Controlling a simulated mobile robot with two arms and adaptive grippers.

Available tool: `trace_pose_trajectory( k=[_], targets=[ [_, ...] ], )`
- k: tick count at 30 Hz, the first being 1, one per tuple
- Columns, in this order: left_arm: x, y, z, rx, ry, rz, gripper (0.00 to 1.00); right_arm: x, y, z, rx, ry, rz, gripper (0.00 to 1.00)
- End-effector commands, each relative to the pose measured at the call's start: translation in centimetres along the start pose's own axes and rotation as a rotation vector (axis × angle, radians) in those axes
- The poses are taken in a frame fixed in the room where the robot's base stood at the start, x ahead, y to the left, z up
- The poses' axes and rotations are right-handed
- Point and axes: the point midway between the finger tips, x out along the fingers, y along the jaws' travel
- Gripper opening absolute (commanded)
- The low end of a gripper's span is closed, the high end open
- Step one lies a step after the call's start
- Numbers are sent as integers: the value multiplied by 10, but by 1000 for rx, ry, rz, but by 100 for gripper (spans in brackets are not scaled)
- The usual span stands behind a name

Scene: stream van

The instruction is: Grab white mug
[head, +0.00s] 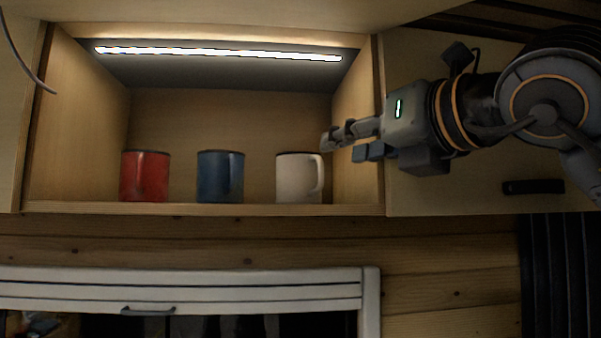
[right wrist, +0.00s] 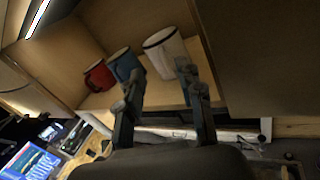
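The white mug (head: 294,178) stands upright on the shelf of an open cabinet, the rightmost in a row of mugs, with its handle to the right. It also shows in the right wrist view (right wrist: 164,53), beyond the fingers. My right gripper (head: 338,142) reaches in from the right at the cabinet's right wall, above and to the right of the white mug. In the right wrist view its two fingers (right wrist: 160,90) are spread apart with nothing between them. The right finger overlaps the mug's lower edge in that view; I cannot tell whether they touch. My left gripper is not in view.
A blue mug (head: 220,177) and a red mug (head: 145,177) stand to the left on the same shelf (head: 260,209). The cabinet's right wall (head: 355,175) is close to my right gripper. A lit strip (head: 220,54) runs along the cabinet top. A white-framed unit (head: 200,275) lies below.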

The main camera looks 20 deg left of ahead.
Motion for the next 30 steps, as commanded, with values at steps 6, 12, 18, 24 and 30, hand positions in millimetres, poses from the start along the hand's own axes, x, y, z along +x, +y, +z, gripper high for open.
trace_pose_trajectory(
  k=[6,12,18,24,30],
  targets=[
    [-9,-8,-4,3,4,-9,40,16,0,0,0,1,1,37],
    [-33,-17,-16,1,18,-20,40,40,-1,3,-1,3,1,37],
    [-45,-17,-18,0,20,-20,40,62,-2,0,-1,2,1,37],
    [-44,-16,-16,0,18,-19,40,65,-3,-2,-1,1,2,37],
    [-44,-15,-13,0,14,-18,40,65,-3,-2,-1,0,2,12]
  ],
)
